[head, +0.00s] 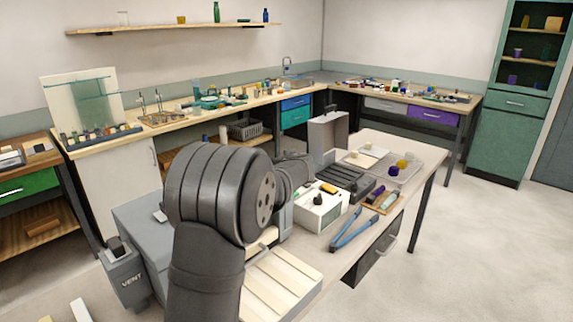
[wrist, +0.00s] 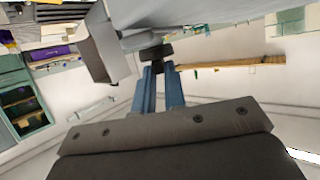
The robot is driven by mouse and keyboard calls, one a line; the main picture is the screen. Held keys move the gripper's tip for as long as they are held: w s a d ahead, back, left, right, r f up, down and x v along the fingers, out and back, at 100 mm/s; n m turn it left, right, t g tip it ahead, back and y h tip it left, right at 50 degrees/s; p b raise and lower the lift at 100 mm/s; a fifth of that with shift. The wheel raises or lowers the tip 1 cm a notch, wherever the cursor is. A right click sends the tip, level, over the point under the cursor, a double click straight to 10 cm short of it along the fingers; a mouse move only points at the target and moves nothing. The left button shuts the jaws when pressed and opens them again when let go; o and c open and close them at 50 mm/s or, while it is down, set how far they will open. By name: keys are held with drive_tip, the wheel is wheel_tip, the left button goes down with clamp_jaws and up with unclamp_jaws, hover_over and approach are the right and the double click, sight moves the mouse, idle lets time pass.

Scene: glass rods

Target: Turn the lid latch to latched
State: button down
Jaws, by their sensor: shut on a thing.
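My gripper (wrist: 160,68) shows in the wrist view as two blue fingers. Their tips are shut on a small dark piece (wrist: 155,52), which appears to be the lid latch. The dark piece sits against a pale grey body (wrist: 185,14) at the top of that view. Its turn position cannot be read from here. In the head view my arm hides the fingers and the latch. An upright grey panel (head: 327,132) stands on the table just beyond my wrist; it also shows in the wrist view (wrist: 104,45), left of the fingers.
On the table are a white box with a dark knob (head: 319,206), blue-handled tongs (head: 353,230), a clear tray (head: 410,172) and a slatted wooden board (head: 280,283). A grey bin marked VENT (head: 127,280) stands left of my arm. Floor at right is clear.

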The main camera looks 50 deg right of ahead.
drive_tip(key=shift+g, duration=0.3)
drive_tip(key=shift+w+a+m+g+h, duration=0.2)
drive_tip(key=shift+m+g+h, duration=0.2)
drive_tip(key=shift+m+h, duration=0.3)
drive_tip(key=shift+f+m+g+h, duration=0.1)
drive_tip(key=shift+m+g+h, duration=0.3)
drive_tip(key=shift+m+g, duration=0.25)
drive_tip(key=c, duration=1.5)
unclamp_jaws()
drive_tip(key=shift+a, duration=0.1)
drive_tip(key=v, duration=1.7)
drive_tip(key=shift+a, duration=0.2)
